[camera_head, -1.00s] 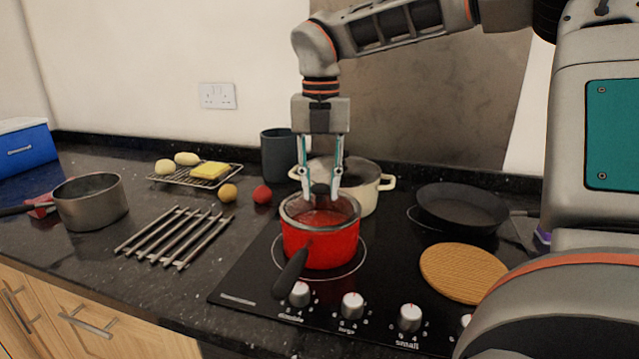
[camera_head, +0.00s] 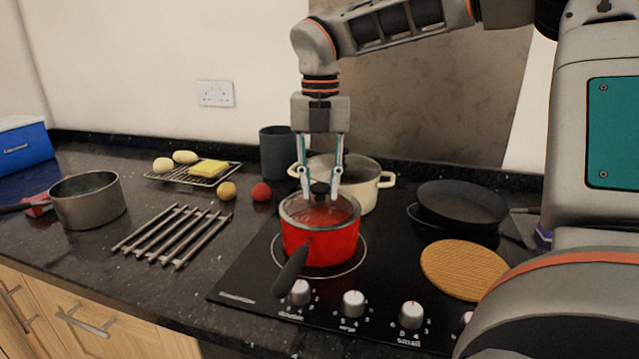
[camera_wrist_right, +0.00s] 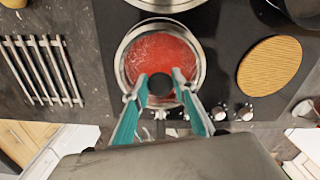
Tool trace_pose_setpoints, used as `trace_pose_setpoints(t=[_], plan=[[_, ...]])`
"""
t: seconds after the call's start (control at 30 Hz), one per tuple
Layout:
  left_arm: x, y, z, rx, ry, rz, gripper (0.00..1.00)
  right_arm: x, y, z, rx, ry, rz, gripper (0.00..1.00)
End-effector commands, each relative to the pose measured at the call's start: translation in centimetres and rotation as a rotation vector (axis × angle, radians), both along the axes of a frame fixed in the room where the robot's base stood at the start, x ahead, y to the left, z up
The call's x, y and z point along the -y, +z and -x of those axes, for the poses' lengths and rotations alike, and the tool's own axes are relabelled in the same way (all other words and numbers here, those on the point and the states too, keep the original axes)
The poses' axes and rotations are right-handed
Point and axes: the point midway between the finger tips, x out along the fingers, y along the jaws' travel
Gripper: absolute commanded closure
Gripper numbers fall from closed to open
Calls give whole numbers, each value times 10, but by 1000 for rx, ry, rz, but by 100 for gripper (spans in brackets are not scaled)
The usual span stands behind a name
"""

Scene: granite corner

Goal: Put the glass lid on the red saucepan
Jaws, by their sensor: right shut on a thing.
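The red saucepan (camera_head: 318,242) stands on a front cooking zone of the black hob, its dark handle pointing toward the front. The glass lid (camera_head: 338,213) is level on or just above the pan's rim; I cannot tell if it is fully seated. In the right wrist view the clear lid (camera_wrist_right: 152,50) with its metal rim covers the pan's round opening, and red shows through it. My right gripper (camera_head: 320,186) is upright over the pan and shut on the lid's black knob (camera_wrist_right: 160,86). My left gripper is not in view.
A cream pot (camera_head: 372,188) stands close behind the saucepan. A black frying pan (camera_head: 462,205) and a round woven mat (camera_head: 463,270) are to the right. A metal rack (camera_head: 172,236) and a grey pan (camera_head: 88,203) are to the left. Hob knobs (camera_head: 353,304) line the front.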

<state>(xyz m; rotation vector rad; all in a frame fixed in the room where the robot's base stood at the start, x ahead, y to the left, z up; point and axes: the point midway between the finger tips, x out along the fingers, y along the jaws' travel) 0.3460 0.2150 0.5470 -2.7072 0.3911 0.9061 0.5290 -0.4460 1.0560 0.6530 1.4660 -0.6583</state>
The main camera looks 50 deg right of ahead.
Motion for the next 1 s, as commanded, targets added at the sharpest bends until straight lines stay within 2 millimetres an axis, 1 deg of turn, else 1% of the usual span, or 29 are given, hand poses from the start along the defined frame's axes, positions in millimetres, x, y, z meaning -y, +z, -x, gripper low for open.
trace_pose_setpoints(t=[0.23, 0.27, 0.3, 0.33, 0.57, 0.63, 0.67, 1.0], plan=[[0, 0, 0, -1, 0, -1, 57, 0, 1, 0, 1, 0, 0, 100], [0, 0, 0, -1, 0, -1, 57, 0, 1, 0, 1, 0, 0, 66], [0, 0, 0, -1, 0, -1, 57, 0, 1, 0, 1, 0, 0, 56], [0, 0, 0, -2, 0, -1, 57, 0, 1, 0, 1, 0, 0, 54], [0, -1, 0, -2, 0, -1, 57, 0, 1, 0, 1, 0, 0, 54], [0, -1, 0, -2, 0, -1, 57, 0, 0, 0, 0, 0, 0, 40], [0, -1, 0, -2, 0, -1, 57, 0, 0, 0, 0, 0, 0, 38], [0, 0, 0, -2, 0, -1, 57, 0, 2, 0, 1, -1, 0, 38]])
